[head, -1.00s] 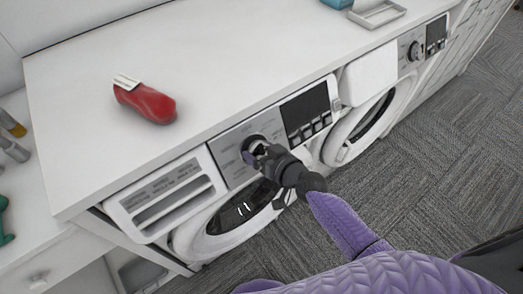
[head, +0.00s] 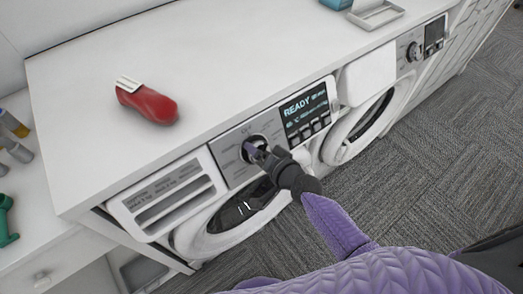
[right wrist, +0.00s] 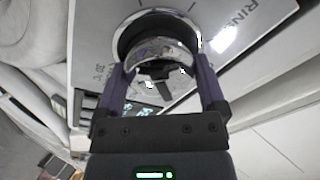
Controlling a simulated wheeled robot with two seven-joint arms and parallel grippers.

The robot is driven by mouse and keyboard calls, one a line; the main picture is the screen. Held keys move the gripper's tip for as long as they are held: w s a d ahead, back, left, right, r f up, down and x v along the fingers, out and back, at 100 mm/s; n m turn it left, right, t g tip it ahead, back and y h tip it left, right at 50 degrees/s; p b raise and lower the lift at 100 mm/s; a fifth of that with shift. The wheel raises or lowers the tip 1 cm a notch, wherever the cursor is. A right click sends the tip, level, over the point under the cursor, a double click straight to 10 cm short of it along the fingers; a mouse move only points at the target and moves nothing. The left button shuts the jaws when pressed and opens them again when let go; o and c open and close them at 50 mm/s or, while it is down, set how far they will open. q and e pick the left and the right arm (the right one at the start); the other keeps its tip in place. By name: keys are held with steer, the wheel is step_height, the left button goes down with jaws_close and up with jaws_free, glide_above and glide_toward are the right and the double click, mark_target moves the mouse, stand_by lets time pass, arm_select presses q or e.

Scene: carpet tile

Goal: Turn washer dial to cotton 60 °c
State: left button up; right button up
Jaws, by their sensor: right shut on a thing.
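The near washer (head: 228,176) stands under the white counter, with a grey control panel. Its chrome dial (head: 254,144) is partly hidden behind my right gripper (head: 262,152). In the right wrist view the two purple fingers of my right gripper (right wrist: 161,85) are closed on either side of the dial (right wrist: 157,35). The dial's pointer cannot be read. The washer's display (head: 304,109) is lit and reads READY, with smaller text too small to read. My left gripper is not in view.
A red bottle (head: 147,103) lies on the white counter (head: 220,60). A second machine (head: 365,125) with its own dial stands to the right. A detergent drawer front (head: 168,196) is left of the panel. Carpet floor (head: 440,150) is open at right.

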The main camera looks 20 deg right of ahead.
stand_by(0.3)
steer(key=shift+f, duration=0.1)
steer(key=o, duration=0.9)
steer(key=shift+c, duration=0.2)
steer(key=shift+o, duration=0.4)
steer(key=p+v, duration=0.2)
steer(key=v, duration=0.8)
steer(key=shift+p, duration=0.4)
